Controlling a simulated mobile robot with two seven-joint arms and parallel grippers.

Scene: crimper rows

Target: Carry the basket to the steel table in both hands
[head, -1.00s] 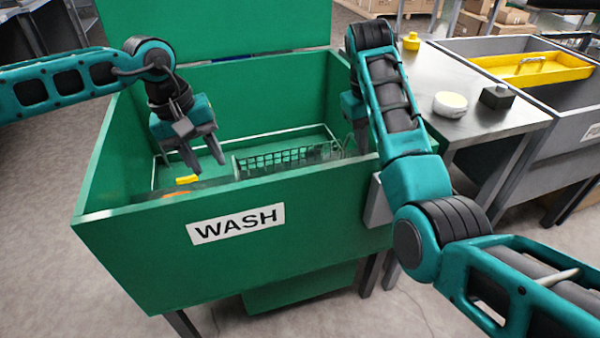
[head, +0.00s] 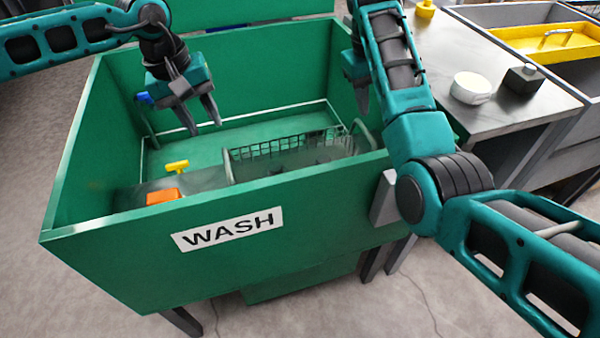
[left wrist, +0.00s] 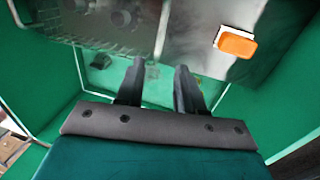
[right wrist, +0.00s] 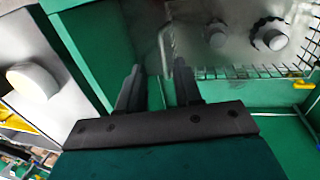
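The basket (head: 290,145), a dark wire-mesh one with a handle at each end, stands inside the green WASH tub. My left gripper (head: 204,116) is open and empty, above the tub and left of the basket; the left wrist view shows the basket's handle (left wrist: 163,30) beyond its fingertips. My right gripper (head: 362,98) is open near the tub's right wall, partly hidden by my arm. The right wrist view shows the other handle (right wrist: 164,48) just beyond its fingertips, apart from them as far as I can tell. The steel table (head: 440,110) stands right of the tub.
The tub's front wall (head: 130,255) and side walls enclose the basket. An orange block (head: 163,196) and a yellow piece (head: 177,167) lie left of it. A white round thing (head: 471,87) and a black block (head: 523,79) stand on the table; its front is clear.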

